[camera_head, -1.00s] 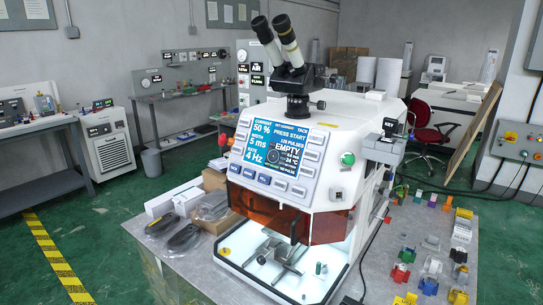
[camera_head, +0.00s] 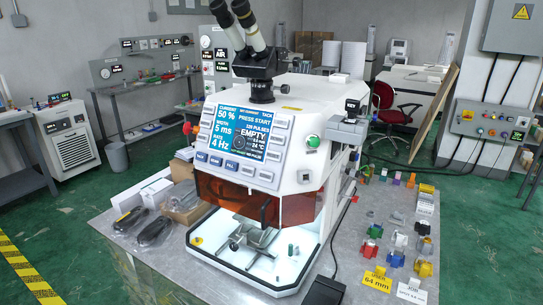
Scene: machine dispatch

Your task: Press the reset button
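A white bench machine (camera_head: 297,165) with a microscope (camera_head: 255,50) on top stands on a grey table. Its blue screen (camera_head: 240,130) reads "PRESS START" and "EMPTY", with rows of grey buttons beside and below it. A round green button (camera_head: 313,141) sits on the front right of the housing, and a red knob (camera_head: 187,128) shows at its left side. A grey control box (camera_head: 490,120) with several coloured buttons hangs on the right wall. I cannot read any label that says reset. Neither of my grippers is in view.
Several small coloured blocks (camera_head: 371,249) and yellow and white label cards (camera_head: 377,281) lie on the table right of the machine. Dark packaged items (camera_head: 155,231) lie on the left. A red chair (camera_head: 390,115) and a leaning board (camera_head: 433,113) stand behind. Green floor is open at right.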

